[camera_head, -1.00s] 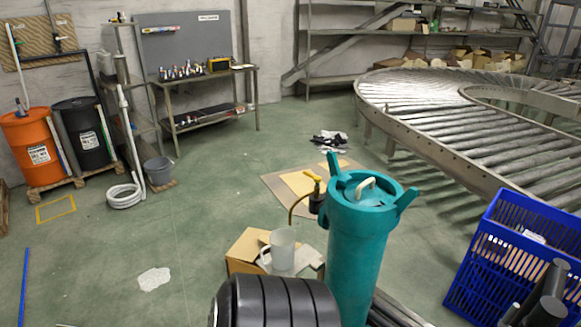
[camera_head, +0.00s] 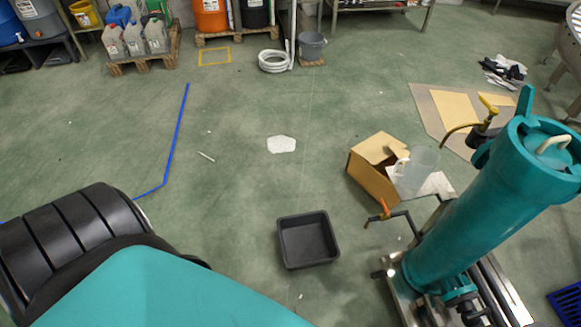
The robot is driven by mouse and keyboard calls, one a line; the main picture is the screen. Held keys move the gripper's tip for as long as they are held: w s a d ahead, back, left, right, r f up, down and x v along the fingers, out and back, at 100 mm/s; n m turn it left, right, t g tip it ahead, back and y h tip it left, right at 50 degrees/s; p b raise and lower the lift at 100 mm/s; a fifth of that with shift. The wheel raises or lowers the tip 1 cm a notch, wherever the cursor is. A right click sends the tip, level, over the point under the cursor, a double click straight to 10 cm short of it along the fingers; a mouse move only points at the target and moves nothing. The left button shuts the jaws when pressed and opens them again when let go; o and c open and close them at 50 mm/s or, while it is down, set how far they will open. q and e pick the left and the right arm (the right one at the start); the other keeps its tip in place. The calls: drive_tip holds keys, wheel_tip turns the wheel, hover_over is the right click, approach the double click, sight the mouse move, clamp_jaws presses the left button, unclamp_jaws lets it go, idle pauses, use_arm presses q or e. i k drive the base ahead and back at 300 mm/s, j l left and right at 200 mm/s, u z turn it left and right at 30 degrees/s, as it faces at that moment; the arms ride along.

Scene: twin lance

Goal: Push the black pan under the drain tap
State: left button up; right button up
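The black pan (camera_head: 308,242) is a shallow, empty square tray lying flat on the green floor at the lower middle. The drain tap (camera_head: 383,210) has an orange handle and sits at the end of a thin dark pipe. It is to the upper right of the pan, and the pan is apart from it, not under it. The pipe leads toward the base of a tall teal vessel (camera_head: 455,230) on a metal skid. A black ribbed part and a teal part, apparently my arm, fill the lower left. Neither of my grippers shows.
An open cardboard box (camera_head: 373,175) and a clear jug (camera_head: 415,168) stand behind the tap. A white patch (camera_head: 281,145) and blue tape (camera_head: 176,130) mark the floor. The floor left of and behind the pan is clear. A blue crate (camera_head: 568,303) shows at lower right.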

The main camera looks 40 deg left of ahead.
sight(307, 240)
drive_tip(key=u, duration=1)
